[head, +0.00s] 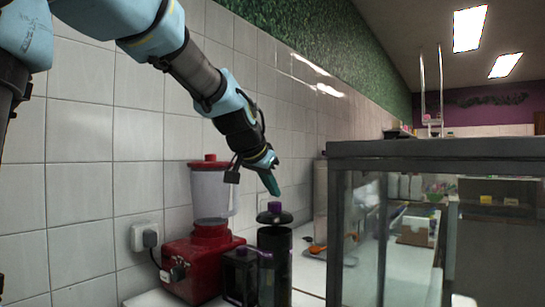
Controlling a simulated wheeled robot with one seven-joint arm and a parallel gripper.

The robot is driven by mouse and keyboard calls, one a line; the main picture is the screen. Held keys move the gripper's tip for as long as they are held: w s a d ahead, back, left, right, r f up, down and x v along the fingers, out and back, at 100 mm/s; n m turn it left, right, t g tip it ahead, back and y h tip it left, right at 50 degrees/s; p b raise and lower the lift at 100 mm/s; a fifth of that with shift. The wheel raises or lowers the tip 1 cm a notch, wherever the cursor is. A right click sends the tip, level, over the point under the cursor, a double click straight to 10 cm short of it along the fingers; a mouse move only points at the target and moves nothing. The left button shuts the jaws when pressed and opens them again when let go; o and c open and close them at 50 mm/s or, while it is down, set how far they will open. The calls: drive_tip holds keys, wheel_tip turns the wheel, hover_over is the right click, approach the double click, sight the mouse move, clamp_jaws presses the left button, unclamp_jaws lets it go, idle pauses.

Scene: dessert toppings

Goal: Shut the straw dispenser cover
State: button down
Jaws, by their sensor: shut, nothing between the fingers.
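The straw dispenser (274,268) appears to be the dark upright cylinder on the counter, right of the red blender. Its black round cover (273,217) with a purple knob (275,206) is over the top of the body. No straws can be made out.
A red blender (203,268) with a clear jar and a small dark box (240,277) stand left of the dispenser. A glass display case (358,235) stands at the right. The tiled wall (80,135) runs behind. An orange-handled utensil (316,249) lies behind the dispenser.

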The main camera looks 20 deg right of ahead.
sight(273, 207)
drive_tip(key=shift+f+b, duration=1.5)
drive_tip(key=shift+f, duration=0.6)
drive_tip(key=shift+a+f, duration=0.1)
drive_tip(key=shift+f, duration=0.1)
drive_tip(key=r+p, duration=0.2)
drive_tip(key=r, duration=0.1)
drive_tip(key=r+p, duration=0.1)
drive_tip(key=shift+s+d+r+p, duration=0.25)
drive_tip(key=shift+r+p, duration=0.15)
drive_tip(key=b+v, duration=0.2)
drive_tip(key=v, duration=0.8)
drive_tip(key=w+a+f+n+g+y+p, duration=0.1)
drive_tip(key=w+a+f+n+y, duration=0.15)
drive_tip(key=a+f, duration=0.65)
drive_tip(key=w+a+f+n+y+p, duration=0.2)
drive_tip(key=a+f+n, duration=0.2)
drive_tip(key=a+f, duration=0.45)
drive_tip(key=s+a+f+n+g+y, duration=0.1)
drive_tip(key=s+a+f+n, duration=0.1)
drive_tip(key=s+a+f, duration=0.3)
drive_tip(key=s+a+f+n+g+y+p, duration=0.1)
drive_tip(key=s+a+f+n+g, duration=0.1)
drive_tip(key=s+a+f, duration=0.3)
drive_tip(key=a+f+n, duration=0.1)
drive_tip(key=a+f, duration=0.2)
drive_tip(key=f, duration=0.2)
drive_tip(key=shift+s+a, duration=0.2)
drive_tip(key=shift+a, duration=0.2)
